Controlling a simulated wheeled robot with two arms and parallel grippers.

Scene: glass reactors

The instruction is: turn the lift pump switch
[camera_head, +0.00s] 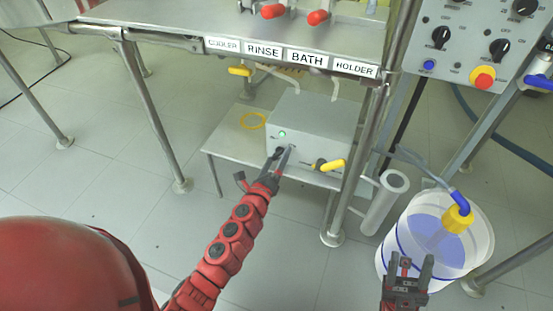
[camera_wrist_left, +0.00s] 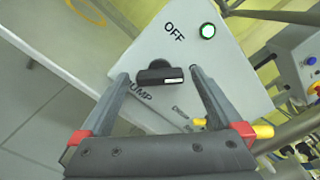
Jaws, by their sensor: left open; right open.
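The lift pump switch is a black rotary knob (camera_wrist_left: 160,74) on the face of a grey box (camera_head: 325,113). In the head view my left gripper (camera_head: 283,155) partly hides the knob. My right gripper (camera_head: 410,262) is open and empty.
The box stands on a low shelf (camera_head: 228,138) beneath a metal table with "RINSE BATH" labels (camera_head: 263,50). A yellow-handled valve (camera_head: 331,165) sits right of the switch. A white bucket (camera_head: 393,238) of bluish liquid stands near my right gripper. A control panel (camera_head: 462,55) is upper right.

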